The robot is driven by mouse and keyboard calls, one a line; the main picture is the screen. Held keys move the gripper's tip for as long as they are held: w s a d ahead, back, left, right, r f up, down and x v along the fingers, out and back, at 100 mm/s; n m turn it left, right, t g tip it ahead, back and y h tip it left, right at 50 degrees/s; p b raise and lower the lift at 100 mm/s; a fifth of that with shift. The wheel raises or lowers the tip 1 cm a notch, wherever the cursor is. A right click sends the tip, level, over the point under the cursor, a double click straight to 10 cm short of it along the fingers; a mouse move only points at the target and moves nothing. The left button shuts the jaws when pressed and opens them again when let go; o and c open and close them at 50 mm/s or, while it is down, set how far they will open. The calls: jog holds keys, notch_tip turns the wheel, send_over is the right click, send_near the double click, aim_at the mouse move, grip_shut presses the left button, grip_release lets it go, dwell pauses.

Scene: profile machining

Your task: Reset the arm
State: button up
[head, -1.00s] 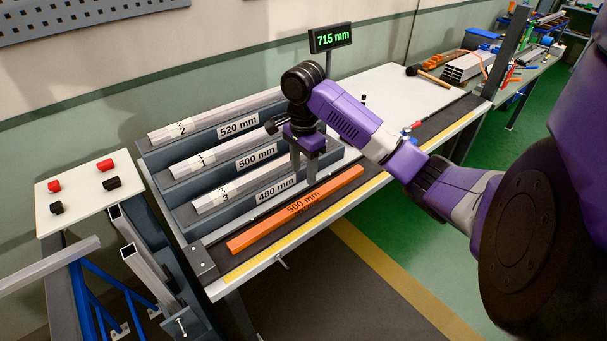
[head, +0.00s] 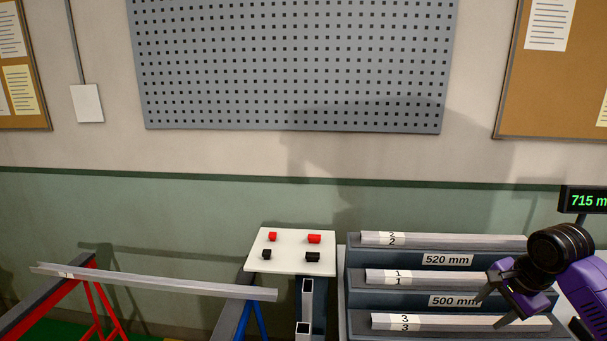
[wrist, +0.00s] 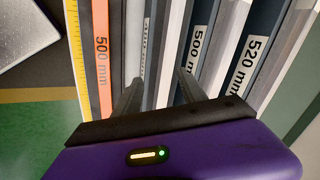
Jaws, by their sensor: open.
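My purple arm shows at the lower right of the head view. My gripper (head: 492,306) is open, with its two dark fingers apart and nothing seen between them. It is in front of the stepped rack (head: 356,257) that holds metal profiles. In the wrist view the fingers (wrist: 158,92) point toward the rack, near the 500 mm label. The profiles marked 2 (head: 455,241), 1 (head: 440,277) and 3 (head: 450,322) lie on separate steps. An orange 500 mm bar (wrist: 101,60) lies beside the rack in the wrist view.
A white board (head: 291,265) with red and black caps stands left of the rack. A long profile (head: 150,282) rests on red and blue trestles. The 715 mm display (head: 585,200) is at the right. A pegboard (head: 290,65) hangs on the wall.

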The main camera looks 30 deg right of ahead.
jog(key=w+a+r+n+t+h, duration=0.1)
jog(key=w+a+r+n+t, duration=0.25)
jog(key=w, duration=0.25)
jog(key=w+a+r+n+t, duration=0.2)
jog(key=w+r+t, duration=0.2)
jog(key=w, duration=0.3)
jog(key=a+r+n+t+h, duration=0.1)
jog(key=a+r+t, duration=0.15)
jog(key=a, duration=0.35)
jog(key=a+r+n+t+h, duration=0.1)
jog(key=a+r+t+h, duration=0.1)
jog(key=a+t, duration=0.3)
jog(key=s+a+f+n+g+y, duration=0.1)
jog(key=s+a+f+n, duration=0.3)
jog(key=s+a, duration=0.4)
jog(key=s+a+f+n+g+y+b, duration=0.1)
jog(key=s+a+f+n+y, duration=0.2)
jog(key=s+a, duration=0.6)
jog(key=s+a+f+n+g+y+b, duration=0.1)
jog(key=s+a+f+n, duration=0.4)
jog(key=s, duration=1.5)
jog(key=a+f+g, duration=0.1)
jog(key=a+f, duration=0.1)
jog(key=a, duration=0.1)
jog(key=shift+s+a+f+y, duration=0.15)
jog(key=shift+a+f+y, duration=0.15)
jog(key=shift+y, duration=0.1)
